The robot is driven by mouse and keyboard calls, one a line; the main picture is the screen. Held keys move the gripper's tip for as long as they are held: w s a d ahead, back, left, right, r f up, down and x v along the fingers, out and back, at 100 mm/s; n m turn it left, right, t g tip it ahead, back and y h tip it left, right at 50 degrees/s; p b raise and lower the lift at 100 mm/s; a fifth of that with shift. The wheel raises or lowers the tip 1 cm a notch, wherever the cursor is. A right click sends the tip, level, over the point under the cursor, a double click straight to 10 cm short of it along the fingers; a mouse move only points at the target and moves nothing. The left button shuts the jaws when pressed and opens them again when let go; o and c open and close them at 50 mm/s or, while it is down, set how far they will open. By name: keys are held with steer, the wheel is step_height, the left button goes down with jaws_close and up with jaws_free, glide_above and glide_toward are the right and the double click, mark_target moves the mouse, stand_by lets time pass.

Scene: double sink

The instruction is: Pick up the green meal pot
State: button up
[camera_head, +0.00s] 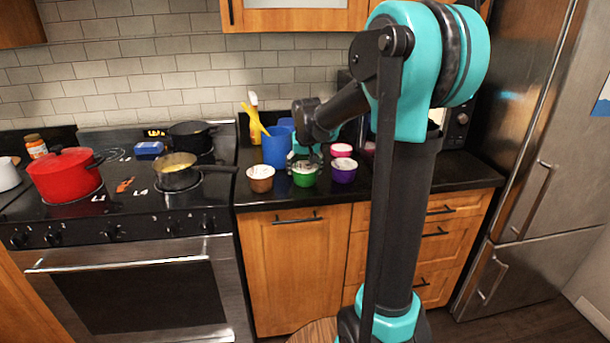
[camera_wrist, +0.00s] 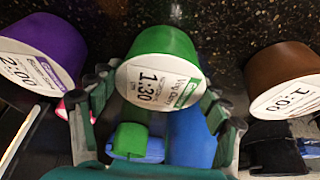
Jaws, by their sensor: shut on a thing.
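The green meal pot (camera_head: 304,177) stands near the front edge of the black counter, with a white printed label on its top. In the wrist view the green pot (camera_wrist: 163,47) is at the top centre, its label facing the camera. My gripper (camera_head: 303,160) reaches down to it from above. In the wrist view my gripper's fingers (camera_wrist: 160,98) are on both sides of the pot, closed against it. I cannot tell whether the pot is lifted off the counter.
A brown pot (camera_head: 260,178) is close on the left and a purple pot (camera_head: 344,170) close on the right. A pink pot (camera_head: 341,150) and a blue container (camera_head: 276,147) stand behind. A pan (camera_head: 178,172) on the stove points its handle toward the pots.

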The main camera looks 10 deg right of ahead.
steer(key=shift+c, duration=0.8)
steer(key=shift+r, duration=0.15)
